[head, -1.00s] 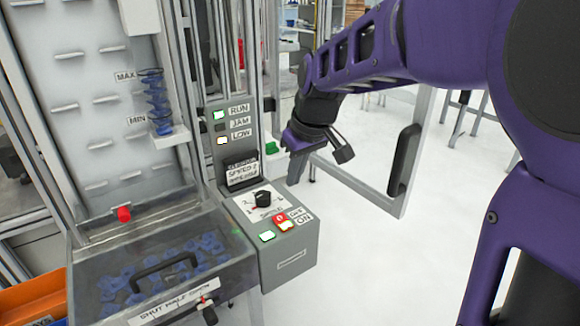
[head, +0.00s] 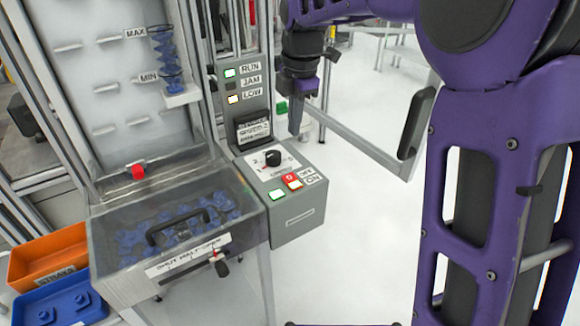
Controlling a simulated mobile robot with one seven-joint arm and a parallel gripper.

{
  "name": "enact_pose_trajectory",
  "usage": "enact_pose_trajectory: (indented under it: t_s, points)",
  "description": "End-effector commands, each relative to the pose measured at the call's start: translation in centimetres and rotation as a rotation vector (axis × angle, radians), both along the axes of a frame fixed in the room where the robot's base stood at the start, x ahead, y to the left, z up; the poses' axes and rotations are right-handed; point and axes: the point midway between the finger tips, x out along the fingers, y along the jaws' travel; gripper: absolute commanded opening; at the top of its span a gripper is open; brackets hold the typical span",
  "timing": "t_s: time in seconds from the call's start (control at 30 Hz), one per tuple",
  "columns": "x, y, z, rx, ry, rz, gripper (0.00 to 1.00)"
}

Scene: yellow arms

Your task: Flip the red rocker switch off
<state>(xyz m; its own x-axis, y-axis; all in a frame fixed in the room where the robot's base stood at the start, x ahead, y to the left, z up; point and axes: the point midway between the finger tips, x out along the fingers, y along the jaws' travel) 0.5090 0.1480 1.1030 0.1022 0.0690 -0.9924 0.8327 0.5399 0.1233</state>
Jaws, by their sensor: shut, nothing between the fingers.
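The red rocker switch (head: 291,179) sits on the sloped top of the grey control box (head: 298,225), next to OFF and ON labels. Its upper part is red with a white mark, and its lower part looks lit orange-white. A green-lit button (head: 277,195) is to its left and a black dial (head: 272,158) above it. My gripper (head: 296,128) points down, shut and empty, above and behind the box in the picture, apart from the switch. The fingertips are small and dark in this view.
A clear-lidded bin (head: 180,225) with blue parts and a black handle stands left of the box. A status panel (head: 233,86) reads RUN, JAM, LOW. A grey door frame with a black handle (head: 416,122) stands right. Orange (head: 45,255) and blue trays are lower left.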

Motion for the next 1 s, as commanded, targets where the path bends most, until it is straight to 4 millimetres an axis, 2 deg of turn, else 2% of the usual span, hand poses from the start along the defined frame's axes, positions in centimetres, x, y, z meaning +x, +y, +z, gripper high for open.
enact_pose_trajectory:
  t_s: [0.47,0.63,1.0]
  points:
    - [0.1,0.0,-0.6,-0.003,0.001,0.018,0.00]
    - [0.3,0.2,-3.0,-0.003,0.003,0.018,0.00]
    - [1.0,0.7,-10.7,-0.004,0.004,0.017,0.00]
